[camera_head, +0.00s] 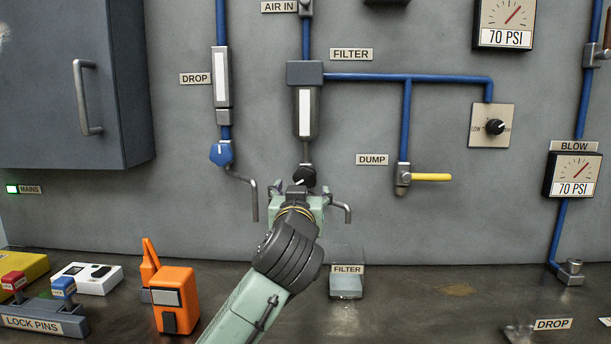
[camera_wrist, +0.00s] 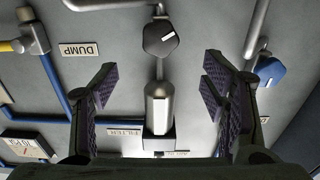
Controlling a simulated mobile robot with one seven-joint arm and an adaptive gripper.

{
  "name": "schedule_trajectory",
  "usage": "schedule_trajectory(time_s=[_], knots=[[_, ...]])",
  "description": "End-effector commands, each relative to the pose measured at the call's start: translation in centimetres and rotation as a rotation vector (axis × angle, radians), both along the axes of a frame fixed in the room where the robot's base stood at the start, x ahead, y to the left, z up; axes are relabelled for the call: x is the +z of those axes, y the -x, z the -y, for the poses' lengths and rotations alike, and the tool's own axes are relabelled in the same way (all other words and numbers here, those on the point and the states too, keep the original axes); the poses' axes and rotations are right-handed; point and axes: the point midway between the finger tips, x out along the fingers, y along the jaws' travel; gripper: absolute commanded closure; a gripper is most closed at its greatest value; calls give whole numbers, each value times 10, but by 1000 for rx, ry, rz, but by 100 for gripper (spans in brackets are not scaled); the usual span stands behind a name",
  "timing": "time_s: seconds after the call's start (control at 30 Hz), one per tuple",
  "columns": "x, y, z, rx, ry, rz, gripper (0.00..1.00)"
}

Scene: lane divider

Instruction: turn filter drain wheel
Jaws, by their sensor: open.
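The filter drain wheel is a black knob with a white mark (camera_head: 304,175), below the filter (camera_head: 305,112) on the wall. In the wrist view the wheel (camera_wrist: 160,37) is at top centre, and the filter body (camera_wrist: 159,105) hangs between the fingers in the picture. My gripper (camera_head: 302,187) is just in front of and below the wheel in the head view, hiding part of it. In the wrist view my gripper (camera_wrist: 158,80) is open and empty, its two dark padded fingers spread wide. The wheel appears beyond the fingertips, not between the pads.
A grey outlet pipe (camera_head: 346,211) bends down right of my gripper. The drop line's blue knob (camera_head: 221,154) and bent pipe (camera_head: 253,197) are to the left. The yellow dump lever (camera_head: 431,177) is to the right. An orange device (camera_head: 174,298) stands on the bench.

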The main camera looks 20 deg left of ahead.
Motion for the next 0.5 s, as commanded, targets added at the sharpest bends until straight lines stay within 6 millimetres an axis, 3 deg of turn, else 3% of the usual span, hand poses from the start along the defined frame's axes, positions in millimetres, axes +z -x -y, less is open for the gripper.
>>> schedule_trajectory(time_s=[0.17,0.5], knots=[[-5,-16,-4,7,4,-29,33],[-3,-76,-22,7,2,-26,33]])
